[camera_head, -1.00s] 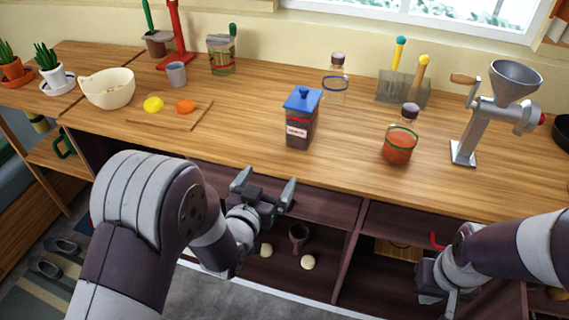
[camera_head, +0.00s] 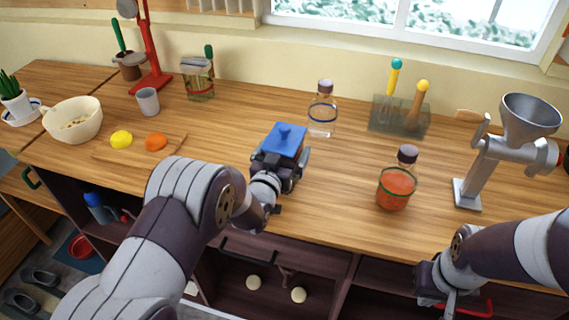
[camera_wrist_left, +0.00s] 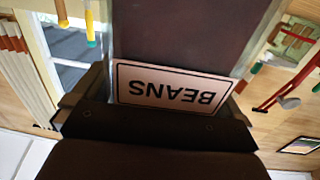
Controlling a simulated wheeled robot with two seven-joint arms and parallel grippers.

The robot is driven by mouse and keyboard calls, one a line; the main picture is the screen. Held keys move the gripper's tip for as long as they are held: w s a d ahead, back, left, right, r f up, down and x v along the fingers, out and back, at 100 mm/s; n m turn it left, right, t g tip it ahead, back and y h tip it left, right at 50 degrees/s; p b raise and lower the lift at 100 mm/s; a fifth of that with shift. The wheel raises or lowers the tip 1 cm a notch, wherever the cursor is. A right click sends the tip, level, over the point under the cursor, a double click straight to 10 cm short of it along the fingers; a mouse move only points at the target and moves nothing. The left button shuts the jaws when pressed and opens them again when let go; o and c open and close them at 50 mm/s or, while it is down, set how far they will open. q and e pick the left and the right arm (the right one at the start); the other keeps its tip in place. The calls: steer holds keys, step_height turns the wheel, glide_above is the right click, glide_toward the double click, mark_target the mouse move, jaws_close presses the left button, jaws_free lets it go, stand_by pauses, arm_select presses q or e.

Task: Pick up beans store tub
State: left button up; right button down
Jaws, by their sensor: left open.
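The beans store tub (camera_head: 284,140) stands on the wooden counter, with a blue knobbed lid and a dark body. In the left wrist view, its BEANS label (camera_wrist_left: 172,86) fills the middle, upside down and very close. My left gripper (camera_head: 281,168) is at the tub's front, with its open fingers on either side of the body. I cannot tell whether the fingers touch it. The tub's lower part is hidden by the gripper in the head view. My right gripper (camera_head: 438,284) hangs low at the right, before the counter front, and its fingers are unclear.
A glass bottle (camera_head: 322,115) stands behind the tub, and a jar of red contents (camera_head: 396,186) stands to its right. A metal grinder (camera_head: 490,160) is further right. A cutting board (camera_head: 140,148) with yellow and orange items lies left. Counter between tub and red jar is clear.

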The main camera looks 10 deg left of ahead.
arm_select(q)
steer(key=shift+s+r, duration=0.15)
steer(key=shift+s, duration=0.05)
steer(key=c, duration=1.4)
steer(key=shift+o, duration=0.2)
steer(key=shift+w, duration=0.15)
